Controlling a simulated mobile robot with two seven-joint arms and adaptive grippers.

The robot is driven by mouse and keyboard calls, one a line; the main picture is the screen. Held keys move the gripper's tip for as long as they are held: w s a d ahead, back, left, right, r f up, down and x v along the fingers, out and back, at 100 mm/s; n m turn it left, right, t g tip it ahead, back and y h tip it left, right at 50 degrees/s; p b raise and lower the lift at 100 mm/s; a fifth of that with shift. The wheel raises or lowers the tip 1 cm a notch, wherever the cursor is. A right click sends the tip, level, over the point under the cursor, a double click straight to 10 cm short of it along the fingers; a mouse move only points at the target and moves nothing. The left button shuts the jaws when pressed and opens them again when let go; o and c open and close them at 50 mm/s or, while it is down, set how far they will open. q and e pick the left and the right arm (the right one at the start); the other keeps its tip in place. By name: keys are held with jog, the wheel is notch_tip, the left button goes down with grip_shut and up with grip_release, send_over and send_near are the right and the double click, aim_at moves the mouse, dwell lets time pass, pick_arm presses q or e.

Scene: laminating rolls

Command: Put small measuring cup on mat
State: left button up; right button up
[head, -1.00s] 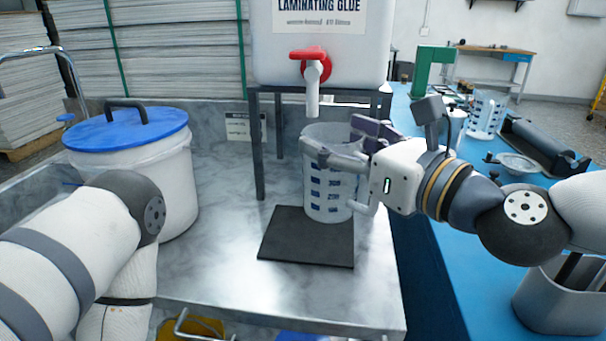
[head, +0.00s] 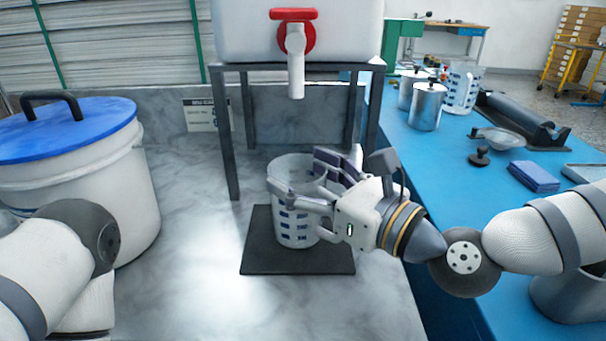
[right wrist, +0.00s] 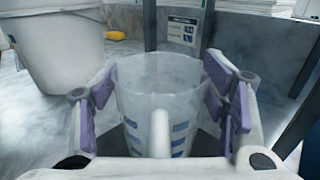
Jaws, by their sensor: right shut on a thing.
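The small measuring cup (head: 292,222), translucent with dark blue markings, is upright over the black mat (head: 262,264) on the marble counter. Its base appears within the mat's outline; I cannot tell whether it touches the mat. My right gripper (head: 308,184) comes in from the right and is shut on the cup, with its fingers around the cup's sides. In the right wrist view, the cup (right wrist: 163,78) sits between the purple finger pads, its handle toward the camera. Left arm links show at lower left, but the left gripper is out of view.
The glue tank's red tap (head: 294,38) hangs above and behind the cup, on a grey metal stand (head: 228,140). A white bucket with a blue lid (head: 65,130) stands left. Another measuring cup (head: 462,88) and metal canisters (head: 426,106) are on the blue table. Counter left of the mat is clear.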

jog(key=shift+f, duration=0.2)
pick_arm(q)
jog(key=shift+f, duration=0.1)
pick_arm(e)
jog(key=o, duration=1.5)
jog(key=shift+r, duration=0.1)
jog(key=shift+c, duration=0.2)
jog(key=shift+r, duration=0.3)
jog(key=v, duration=0.7)
jog(key=shift+s+d, duration=0.2)
jog(key=shift+d, duration=0.1)
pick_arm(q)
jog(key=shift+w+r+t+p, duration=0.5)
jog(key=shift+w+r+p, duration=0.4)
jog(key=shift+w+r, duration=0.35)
pick_arm(e)
jog(key=v, duration=0.4)
jog(key=shift+s+f, duration=0.1)
jog(key=shift+s, duration=0.05)
